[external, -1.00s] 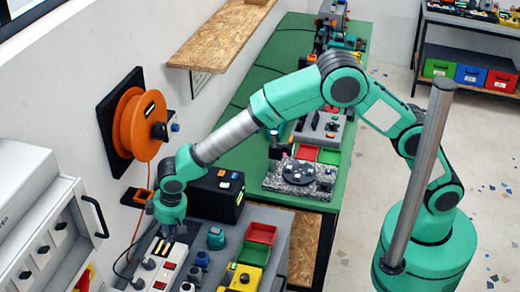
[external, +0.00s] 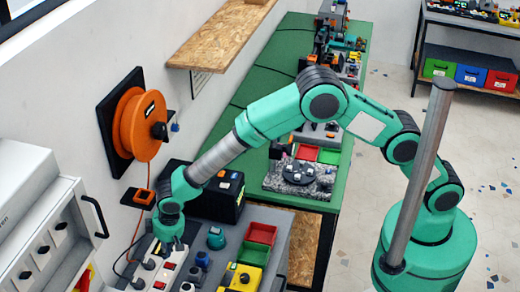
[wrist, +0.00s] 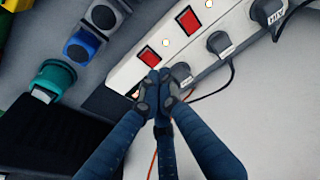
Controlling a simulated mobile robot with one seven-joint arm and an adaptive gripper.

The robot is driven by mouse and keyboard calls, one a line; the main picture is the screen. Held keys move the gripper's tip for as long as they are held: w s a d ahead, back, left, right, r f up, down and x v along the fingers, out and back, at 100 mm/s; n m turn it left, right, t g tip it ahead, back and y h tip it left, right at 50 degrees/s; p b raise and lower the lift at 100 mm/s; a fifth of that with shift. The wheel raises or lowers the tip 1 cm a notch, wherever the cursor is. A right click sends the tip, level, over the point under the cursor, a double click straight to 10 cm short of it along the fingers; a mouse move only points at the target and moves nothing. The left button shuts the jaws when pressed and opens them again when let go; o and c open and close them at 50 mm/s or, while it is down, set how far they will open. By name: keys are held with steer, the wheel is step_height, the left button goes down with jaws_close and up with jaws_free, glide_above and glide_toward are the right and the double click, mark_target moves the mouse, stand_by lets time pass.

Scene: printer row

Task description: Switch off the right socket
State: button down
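A white power strip (wrist: 203,50) carries red rocker switches, and two of them show in the wrist view: an upper one (wrist: 188,19) and one (wrist: 149,57) just beyond my fingertips. Black labelled plugs (wrist: 219,43) sit in sockets beside them. My gripper (wrist: 160,88) has its fingers together, empty, over the near end of the strip and hides part of it. I cannot tell whether the fingertips touch it. In the external view my gripper (external: 168,243) is low over the far end of the strip (external: 157,283).
Blue and teal pieces (wrist: 82,47) stand left of the strip. A black box (external: 222,190) is behind my gripper. An orange cable reel (external: 139,124) hangs on the wall, and a grey panel cabinet (external: 30,200) is at the left. Red (external: 261,233) and green trays lie to the right.

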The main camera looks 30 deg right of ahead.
mark_target(170, 270)
steer(key=shift+s+d+f, duration=0.15)
steer(key=shift+f, duration=2.4)
steer(key=shift+d+f+b, duration=0.1)
steer(key=shift+f+b, duration=0.15)
steer(key=shift+b, duration=0.4)
steer(key=shift+f+t+b, duration=0.15)
steer(key=shift+t+b, duration=0.15)
steer(key=shift+b, duration=0.15)
steer(key=b, duration=0.1)
steer(key=y+b, duration=0.1)
steer(key=b, duration=0.1)
steer(key=shift+s+d+f+t, duration=0.2)
steer(key=shift+s+f+t, duration=0.05)
steer(key=shift+s+t, duration=0.05)
steer(key=shift+r+p, duration=0.15)
steer(key=shift+p, duration=0.15)
steer(key=shift+w+a, duration=0.1)
steer(key=shift+w+a+r, duration=0.15)
steer(key=shift+w+a, duration=0.3)
